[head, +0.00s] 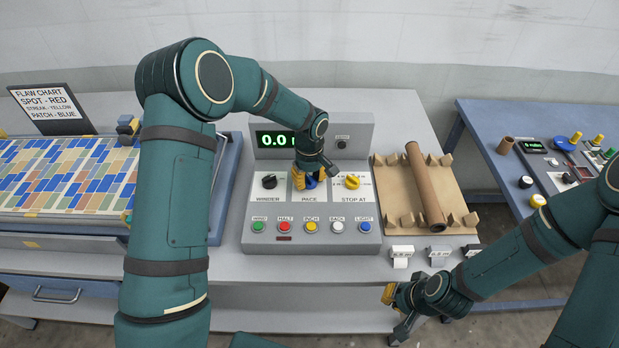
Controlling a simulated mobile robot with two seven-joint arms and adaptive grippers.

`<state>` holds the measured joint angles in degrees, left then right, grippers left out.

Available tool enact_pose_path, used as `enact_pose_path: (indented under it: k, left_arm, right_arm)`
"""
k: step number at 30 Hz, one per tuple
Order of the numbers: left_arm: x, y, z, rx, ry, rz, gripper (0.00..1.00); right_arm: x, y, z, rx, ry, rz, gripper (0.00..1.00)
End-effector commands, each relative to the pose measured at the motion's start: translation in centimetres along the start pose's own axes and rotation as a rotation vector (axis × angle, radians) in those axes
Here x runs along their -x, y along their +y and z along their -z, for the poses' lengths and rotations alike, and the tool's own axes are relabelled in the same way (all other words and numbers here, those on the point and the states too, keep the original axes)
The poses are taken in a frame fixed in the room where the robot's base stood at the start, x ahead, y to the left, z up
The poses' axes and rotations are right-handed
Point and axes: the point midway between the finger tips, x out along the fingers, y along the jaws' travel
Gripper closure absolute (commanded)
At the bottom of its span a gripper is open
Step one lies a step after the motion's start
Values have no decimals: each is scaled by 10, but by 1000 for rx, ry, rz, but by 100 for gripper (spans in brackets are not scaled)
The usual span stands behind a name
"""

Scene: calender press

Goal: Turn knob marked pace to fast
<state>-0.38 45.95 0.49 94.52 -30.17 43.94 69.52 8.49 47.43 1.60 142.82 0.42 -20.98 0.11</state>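The control panel (262,213) stands on the grey bench with a row of three knobs. The middle knob, marked PACE, is blue (311,183) and partly hidden by my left gripper (304,182). That gripper points down right at the knob, its yellow finger pad beside the blue cap. I cannot tell whether its fingers are closed on the knob, nor read the knob's setting. The green display (276,140) reads 0.0, partly covered by my arm. My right gripper (392,314) is low in front of the bench, open and empty, away from the panel.
A black WINDER knob (269,181) and a yellow STOP AT knob (351,182) flank the blue one closely. Several coloured buttons (311,227) line the panel's front. A brown roll (426,187) lies on a cradle at right. A patterned table (62,179) is at left.

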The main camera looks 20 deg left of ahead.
Motion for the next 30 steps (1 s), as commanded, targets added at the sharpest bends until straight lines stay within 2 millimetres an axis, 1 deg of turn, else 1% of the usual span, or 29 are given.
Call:
enact_pose_path:
  k: [8,14,20,30]
  left_arm:
    - [0,0,0,-9,0,0,99]
    - [-1,0,0,-72,-1,0,99]
    - [-2,0,0,-209,-1,1,99]
    - [-2,0,-1,-526,-2,1,99]
  right_arm:
    - [-1,0,0,0,0,0,100]
    - [-4,1,0,0,0,-1,100]
    - [-10,3,-1,0,0,-2,100]
    - [-19,6,-2,0,0,-4,100]
